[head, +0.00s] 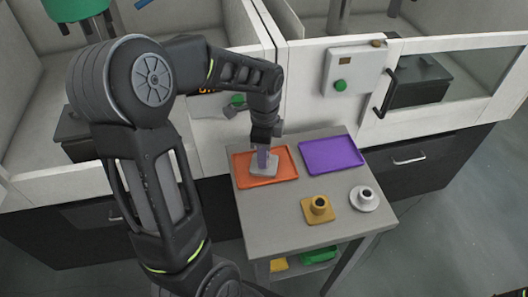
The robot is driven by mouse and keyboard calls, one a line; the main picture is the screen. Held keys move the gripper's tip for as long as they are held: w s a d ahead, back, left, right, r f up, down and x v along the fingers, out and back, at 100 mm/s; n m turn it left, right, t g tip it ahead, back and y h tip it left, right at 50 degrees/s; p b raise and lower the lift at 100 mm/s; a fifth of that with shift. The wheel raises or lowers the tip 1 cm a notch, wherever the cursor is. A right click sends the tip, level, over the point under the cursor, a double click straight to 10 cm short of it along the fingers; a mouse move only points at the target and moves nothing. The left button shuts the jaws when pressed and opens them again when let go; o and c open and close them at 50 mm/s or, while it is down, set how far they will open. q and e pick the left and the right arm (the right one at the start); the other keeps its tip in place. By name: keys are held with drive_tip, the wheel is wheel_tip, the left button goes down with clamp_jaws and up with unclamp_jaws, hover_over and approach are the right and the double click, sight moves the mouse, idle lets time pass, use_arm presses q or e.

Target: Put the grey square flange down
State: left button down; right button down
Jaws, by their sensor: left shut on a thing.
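The grey square flange (262,170) is at the orange tray (245,182) on the left of the grey table. My left gripper (263,152) points down from above and is shut on the flange's upper part. The flange is over or on the tray floor; I cannot tell whether it touches. The fingers hide part of its neck. My right gripper is not in view.
A purple tray (331,154) lies to the right, looking empty. A yellow square flange (318,210) and a round light grey flange (364,199) stand at the table's front right. White cabinets with a control box (352,72) rise behind the table.

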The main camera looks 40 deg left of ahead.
use_arm(q)
drive_tip(key=shift+f, duration=0.2)
drive_tip(key=c, duration=0.9)
unclamp_jaws()
drive_tip(key=shift+r, duration=0.1)
drive_tip(key=shift+c, duration=0.2)
wheel_tip(320, 180, up, 12)
drive_tip(key=shift+r, duration=0.15)
drive_tip(key=shift+s, duration=0.1)
